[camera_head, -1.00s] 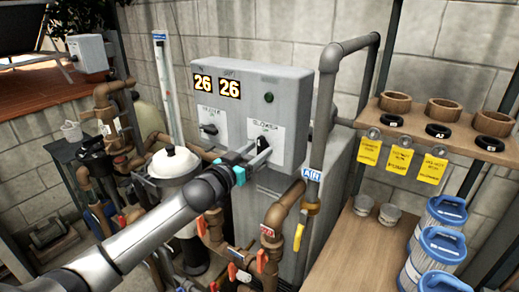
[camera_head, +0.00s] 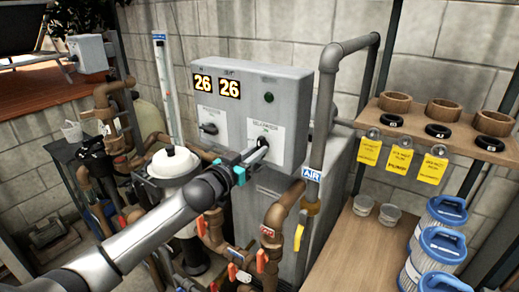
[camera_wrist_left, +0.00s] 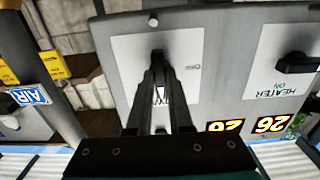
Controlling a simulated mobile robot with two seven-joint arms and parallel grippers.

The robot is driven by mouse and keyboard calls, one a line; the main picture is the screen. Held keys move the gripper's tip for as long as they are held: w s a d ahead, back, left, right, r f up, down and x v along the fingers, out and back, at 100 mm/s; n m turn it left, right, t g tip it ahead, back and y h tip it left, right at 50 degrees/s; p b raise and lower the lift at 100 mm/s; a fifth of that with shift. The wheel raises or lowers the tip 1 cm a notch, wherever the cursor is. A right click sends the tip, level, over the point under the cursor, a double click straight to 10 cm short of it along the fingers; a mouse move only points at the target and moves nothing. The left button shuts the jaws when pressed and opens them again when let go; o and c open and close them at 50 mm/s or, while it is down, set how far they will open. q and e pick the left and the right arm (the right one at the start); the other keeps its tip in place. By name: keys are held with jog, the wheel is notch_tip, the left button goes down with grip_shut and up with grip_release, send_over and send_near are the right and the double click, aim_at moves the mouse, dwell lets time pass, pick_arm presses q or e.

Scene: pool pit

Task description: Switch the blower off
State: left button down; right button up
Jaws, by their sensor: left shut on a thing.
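The grey control box (camera_head: 287,130) has a white blower label (camera_head: 264,130) on its right half, with a dark rotary switch in its middle. My left gripper (camera_head: 262,143) is at this switch, reaching in from the lower left. In the left wrist view, which is upside down, both fingers are closed around the dark blower switch (camera_wrist_left: 157,56), one on each side. The fingers hide most of the switch, so its exact setting is unclear. A round green lamp (camera_head: 269,97) sits above the label. My right gripper is not in view.
The heater switch (camera_head: 208,128) is left of the blower label, below displays reading 26. Brown pipes and valves (camera_head: 273,235) crowd below the box. A vertical pipe (camera_head: 325,110) stands close on its right. A shelf with filters (camera_head: 445,245) is further right.

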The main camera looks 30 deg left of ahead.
pick_arm(q)
jog(key=n+p, duration=0.5)
jog(key=n, duration=0.2)
jog(key=shift+r, duration=0.2)
jog(key=shift+n+p, duration=0.4)
jog(key=shift+n, duration=0.5)
jog(key=n, duration=0.3)
jog(key=shift+f+p, duration=0.15)
jog(key=shift+p, duration=0.15)
jog(key=shift+n, duration=0.9)
jog(key=n, duration=0.5)
jog(key=c, duration=0.7)
grip_release()
